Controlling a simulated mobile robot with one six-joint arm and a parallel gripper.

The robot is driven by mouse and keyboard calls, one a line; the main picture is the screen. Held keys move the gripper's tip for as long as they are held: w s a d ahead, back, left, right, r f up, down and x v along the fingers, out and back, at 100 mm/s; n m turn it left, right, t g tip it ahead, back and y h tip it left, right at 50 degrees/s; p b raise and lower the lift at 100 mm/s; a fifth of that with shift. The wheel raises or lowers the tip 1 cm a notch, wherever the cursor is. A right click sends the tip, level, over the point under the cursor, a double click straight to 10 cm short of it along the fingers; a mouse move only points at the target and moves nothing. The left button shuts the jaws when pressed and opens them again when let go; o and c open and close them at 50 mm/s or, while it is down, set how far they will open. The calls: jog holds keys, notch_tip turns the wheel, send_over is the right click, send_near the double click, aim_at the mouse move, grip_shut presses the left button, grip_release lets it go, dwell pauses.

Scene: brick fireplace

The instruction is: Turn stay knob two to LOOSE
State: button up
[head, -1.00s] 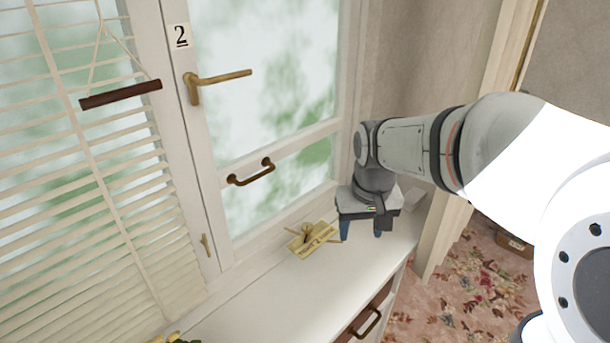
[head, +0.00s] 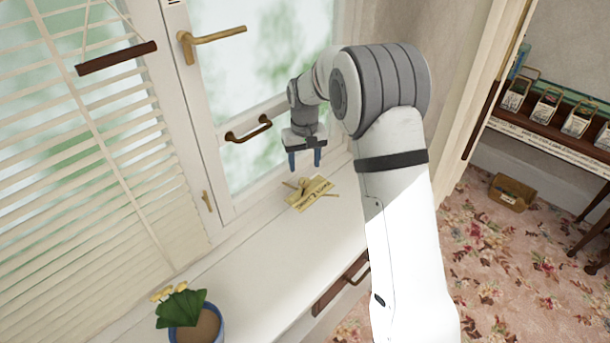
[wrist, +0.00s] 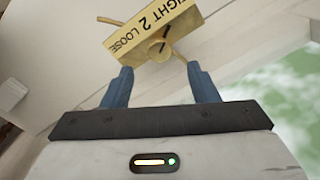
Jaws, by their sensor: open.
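The brass plate (head: 318,196) of stay knob two lies on the white sill below the window. My gripper (head: 304,164) hangs above the plate, blue fingers pointing down. In the wrist view my gripper (wrist: 159,70) is open and empty, its fingertips apart on either side of the knob's line, not touching it.
A brass window handle (head: 212,39) and a brown pull handle (head: 248,130) are on the window frame. A potted plant (head: 190,318) stands at the sill's near left. Blinds (head: 80,170) hang at left. The sill (head: 255,255) between is clear.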

aim_at(305, 180)
notch_tip(305, 180, down, 6)
jog(key=shift+f+p, duration=0.1)
jog(key=shift+p, duration=0.3)
jog(key=shift+c, duration=0.3)
jog(key=c, duration=0.9)
